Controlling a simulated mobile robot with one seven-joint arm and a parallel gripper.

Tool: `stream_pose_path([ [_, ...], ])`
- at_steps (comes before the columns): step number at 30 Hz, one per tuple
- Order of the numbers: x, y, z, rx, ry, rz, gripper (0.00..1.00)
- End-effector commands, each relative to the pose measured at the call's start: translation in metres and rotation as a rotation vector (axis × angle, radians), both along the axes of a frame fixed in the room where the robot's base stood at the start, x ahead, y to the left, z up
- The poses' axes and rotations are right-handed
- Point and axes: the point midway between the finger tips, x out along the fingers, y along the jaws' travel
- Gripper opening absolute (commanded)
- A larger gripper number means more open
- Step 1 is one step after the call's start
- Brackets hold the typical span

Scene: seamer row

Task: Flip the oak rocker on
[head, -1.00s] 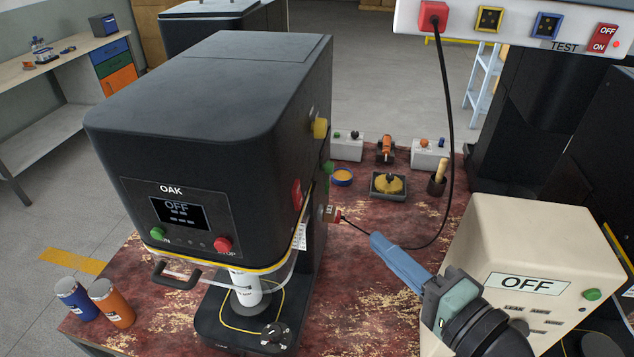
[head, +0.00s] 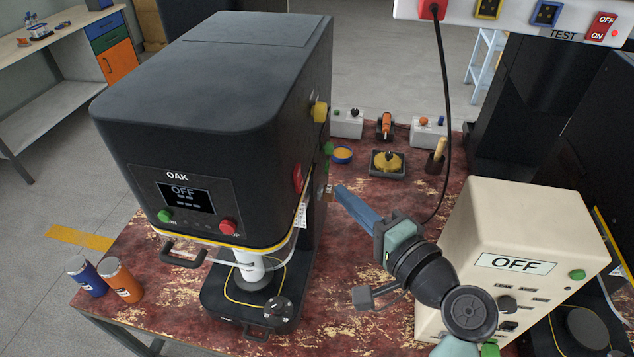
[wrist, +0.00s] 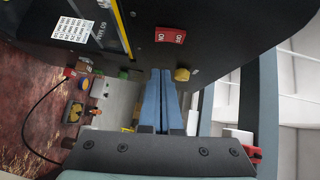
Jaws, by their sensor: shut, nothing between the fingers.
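The black OAK machine (head: 210,95) stands on the worn red bench, and its front display (head: 186,196) reads OFF. A red rocker (head: 297,178) sits on its right side, seen edge-on in the head view. The wrist view shows this red rocker (wrist: 170,35) face-on with small white lettering; which side is pressed in is too small to tell. My gripper (head: 341,191) is shut and empty, with its blue fingers pointing at the machine's right side. In the wrist view the fingertips (wrist: 161,72) are below the rocker and apart from it, left of a yellow knob (wrist: 182,74).
The yellow knob (head: 319,111) protrudes from the machine's side. A black cord (head: 445,110) hangs from the overhead power strip (head: 515,14). A cream box (head: 535,225) reading OFF stands at right. Small items, including a yellow-topped tray (head: 387,163), lie behind my gripper.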

Motion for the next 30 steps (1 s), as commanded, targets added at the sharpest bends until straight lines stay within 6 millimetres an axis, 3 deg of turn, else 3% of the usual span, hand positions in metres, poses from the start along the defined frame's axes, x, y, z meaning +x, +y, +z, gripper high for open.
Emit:
stream_pose_path([
  [3, 0.019, 0.014, 0.001, 0.000, 0.002, 0.003, 0.00],
  [12, 0.026, 0.045, -0.006, -0.001, 0.002, 0.001, 0.00],
  [30, 0.028, 0.054, -0.016, 0.060, -0.017, 0.001, 0.00],
])
